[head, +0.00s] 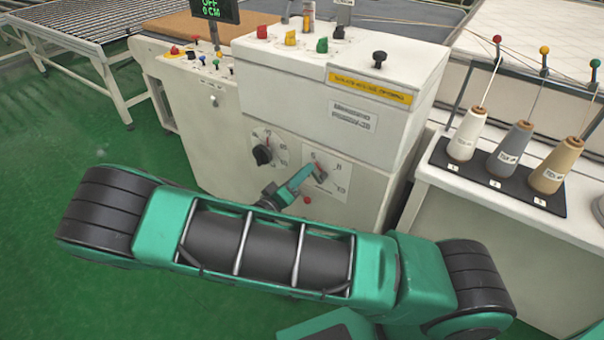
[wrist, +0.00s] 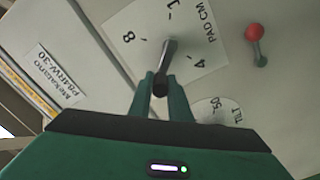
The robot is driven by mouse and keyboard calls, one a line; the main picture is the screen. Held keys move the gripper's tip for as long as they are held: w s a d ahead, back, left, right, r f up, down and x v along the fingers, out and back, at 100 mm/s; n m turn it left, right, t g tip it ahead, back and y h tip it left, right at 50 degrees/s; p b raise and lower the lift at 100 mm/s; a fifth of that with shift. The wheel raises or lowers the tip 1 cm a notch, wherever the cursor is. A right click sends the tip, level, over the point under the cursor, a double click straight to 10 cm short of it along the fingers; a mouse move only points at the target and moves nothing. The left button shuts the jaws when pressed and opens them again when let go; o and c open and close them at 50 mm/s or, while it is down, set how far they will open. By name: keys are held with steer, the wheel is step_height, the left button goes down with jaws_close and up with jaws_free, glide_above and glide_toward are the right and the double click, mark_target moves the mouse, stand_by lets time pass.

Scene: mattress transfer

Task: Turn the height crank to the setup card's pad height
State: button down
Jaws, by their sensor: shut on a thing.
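The height crank (wrist: 169,55) is a dark bar on a white dial plate (wrist: 205,30) marked PAD CM, with an 8 and a 4 legible. My gripper (wrist: 161,78) is shut on the crank's outer end, which lies between its green fingertips and points down in the wrist view. In the head view my gripper (head: 303,178) reaches the right-hand dial plate (head: 343,171) on the cabinet front. Exactly which mark the crank stands at is unclear. I cannot make out a setup card with a pad height.
A black tilt knob (head: 262,155) is left of the crank. A red-tipped lever (wrist: 253,34) stands near the dial. The white cabinet (head: 285,80) carries coloured buttons and a display (head: 214,10) reading OFF, 0 CM. Thread cones (head: 509,149) stand at right. Green floor is clear at left.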

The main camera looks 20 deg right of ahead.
steer(key=shift+f, duration=0.1)
step_height(320, 180, down, 6)
steer(key=n, duration=1.5)
steer(key=shift+w+a+f+n, duration=0.2)
steer(key=shift+w+a+n, duration=0.2)
steer(key=c, duration=1.6)
jaws_free()
steer(key=shift+c, duration=0.2)
